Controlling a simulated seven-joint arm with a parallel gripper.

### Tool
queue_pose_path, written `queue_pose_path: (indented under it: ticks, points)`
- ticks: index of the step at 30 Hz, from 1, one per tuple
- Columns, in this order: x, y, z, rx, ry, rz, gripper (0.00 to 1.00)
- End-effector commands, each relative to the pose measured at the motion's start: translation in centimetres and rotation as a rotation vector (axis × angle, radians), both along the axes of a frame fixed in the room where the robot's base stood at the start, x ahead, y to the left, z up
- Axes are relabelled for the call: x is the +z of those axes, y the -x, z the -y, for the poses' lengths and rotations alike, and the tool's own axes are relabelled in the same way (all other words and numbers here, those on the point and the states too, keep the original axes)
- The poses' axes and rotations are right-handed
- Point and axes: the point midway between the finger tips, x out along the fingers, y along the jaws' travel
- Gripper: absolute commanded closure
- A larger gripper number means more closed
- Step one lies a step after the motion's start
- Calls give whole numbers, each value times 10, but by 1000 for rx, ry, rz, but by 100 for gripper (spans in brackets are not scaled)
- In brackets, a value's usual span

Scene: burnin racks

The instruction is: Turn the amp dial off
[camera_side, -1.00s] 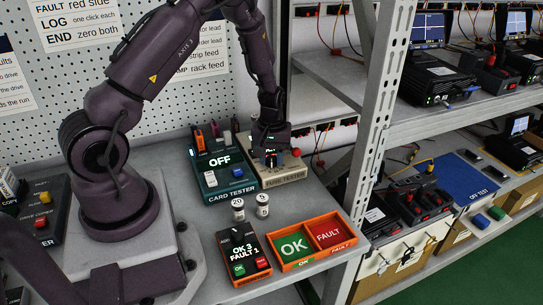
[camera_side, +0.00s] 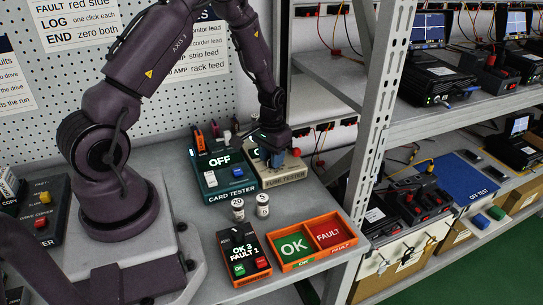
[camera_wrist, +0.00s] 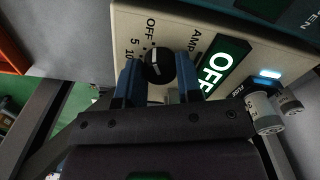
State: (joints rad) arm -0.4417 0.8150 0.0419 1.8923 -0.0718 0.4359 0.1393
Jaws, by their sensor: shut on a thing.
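The fuse tester (camera_side: 291,172) is a cream box to the right of the card tester, partly behind my gripper (camera_side: 277,161). In the wrist view its amp dial (camera_wrist: 158,66) is a round black knob with a white pointer line. The line appears to point up toward the printed OFF mark, with 5 and 10 to its left. The blue jaws of my gripper (camera_wrist: 160,83) are shut on the amp dial, one on each side. The tester's lit green display (camera_wrist: 217,68) seems to read OFF, its lower end hidden by my gripper.
Two fuse-like cylinders (camera_wrist: 264,112) stand by a lit strip on the tester. The card tester (camera_side: 222,172) is close on the left, its display reading OFF. Two vials (camera_side: 262,204), a counter box (camera_side: 243,252) and an orange sorting tray (camera_side: 318,256) stand in front.

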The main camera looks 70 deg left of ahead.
Motion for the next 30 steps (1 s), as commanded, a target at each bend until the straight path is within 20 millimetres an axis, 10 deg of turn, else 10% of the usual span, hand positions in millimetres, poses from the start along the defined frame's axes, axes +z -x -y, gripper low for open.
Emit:
queue_pose_path:
  ticks: [15,16,19,30]
  points:
    - [0,0,0,-22,-1,2,90]
    - [0,0,0,-22,-1,2,65]
    - [0,0,0,-21,-1,2,42]
    - [6,-1,0,-19,-1,2,41]
